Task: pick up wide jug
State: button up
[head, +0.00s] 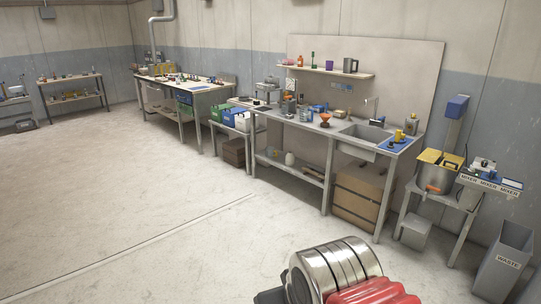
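I cannot tell for sure which vessel is the wide jug. A dark grey jug-like vessel (350,65) stands upright at the right end of the wall shelf. A small white rounded vessel (289,158) stands on the lower shelf of the sink bench. A small yellow vessel (399,135) stands by the sink. All are small and far off. A silver and red part of my arm shows at the bottom edge, well apart from them. My gripper's fingers are not in view.
The sink bench (328,130) stands along the right wall, below the wall shelf (322,71). A mixer stand and a grey waste bin (502,262) are at right. A long workbench (190,85) is further back. The floor (120,190) at left and centre is clear.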

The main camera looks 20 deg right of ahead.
aim_at(272, 153)
jog(key=u, duration=0.1)
jog(key=i, duration=3.8)
jog(key=z, duration=0.45)
jog(key=i, duration=1.75)
jog(key=z, duration=0.3)
